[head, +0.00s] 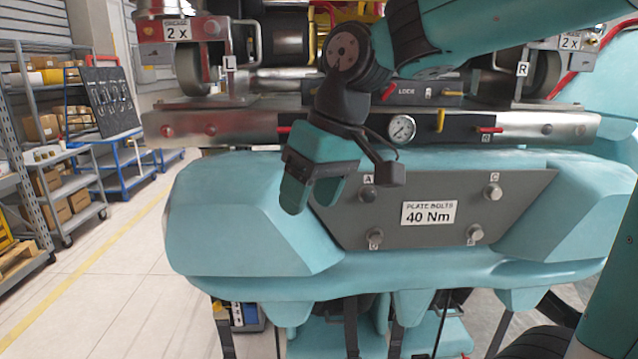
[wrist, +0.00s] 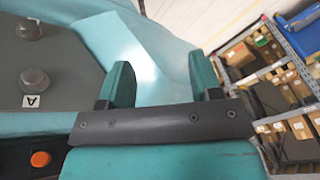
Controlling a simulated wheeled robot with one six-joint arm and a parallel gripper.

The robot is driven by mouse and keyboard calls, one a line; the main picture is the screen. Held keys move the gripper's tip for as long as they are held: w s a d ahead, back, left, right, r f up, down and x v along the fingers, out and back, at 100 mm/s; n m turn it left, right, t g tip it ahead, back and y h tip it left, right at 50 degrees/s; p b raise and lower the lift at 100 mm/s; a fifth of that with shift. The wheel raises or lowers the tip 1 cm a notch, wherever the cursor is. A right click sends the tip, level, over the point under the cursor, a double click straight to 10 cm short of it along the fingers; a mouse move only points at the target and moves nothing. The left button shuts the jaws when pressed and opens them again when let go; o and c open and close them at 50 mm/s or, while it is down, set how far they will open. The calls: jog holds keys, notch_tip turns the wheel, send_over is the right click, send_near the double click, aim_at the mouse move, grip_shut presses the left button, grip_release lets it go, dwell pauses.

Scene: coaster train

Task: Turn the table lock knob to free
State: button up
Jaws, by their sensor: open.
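A dark strip marked LOCK (head: 406,90) runs along the table (head: 565,125), behind and above my gripper. Small light and yellow fittings sit on this strip, and my arm hides part of it. I cannot tell which fitting is the lock knob or how it is set. My gripper (head: 311,192) is open and empty, pointing down in front of the teal body, left of the bolt plate. In the wrist view its two teal fingers (wrist: 162,84) stand apart with nothing between them.
The grey bolt plate (head: 370,225) carries bolts and a 40 Nm label. A gauge (head: 401,128), a yellow handle (head: 440,120) and a red lever (head: 488,130) line the table front. An orange button (wrist: 40,158) shows in the wrist view. Shelves (head: 70,180) stand left; floor between is clear.

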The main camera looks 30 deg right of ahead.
jog(key=w+d+m+t+b, duration=0.1)
jog(key=d, duration=0.1)
jog(key=w+d+r+m+t+b, duration=0.1)
jog(key=w+d+b, duration=0.1)
jog(key=shift+w, duration=0.3)
jog(key=c, duration=0.6)
jog(key=m+t+h+b, duration=0.7)
jog(key=m+t+b, duration=0.2)
jog(key=m+b, duration=0.25)
send_near(391, 90)
jog(key=shift+m, duration=0.25)
jog(key=p+x, duration=0.3)
jog(key=x, duration=0.8)
jog(key=shift+c, duration=0.3)
grip_shut()
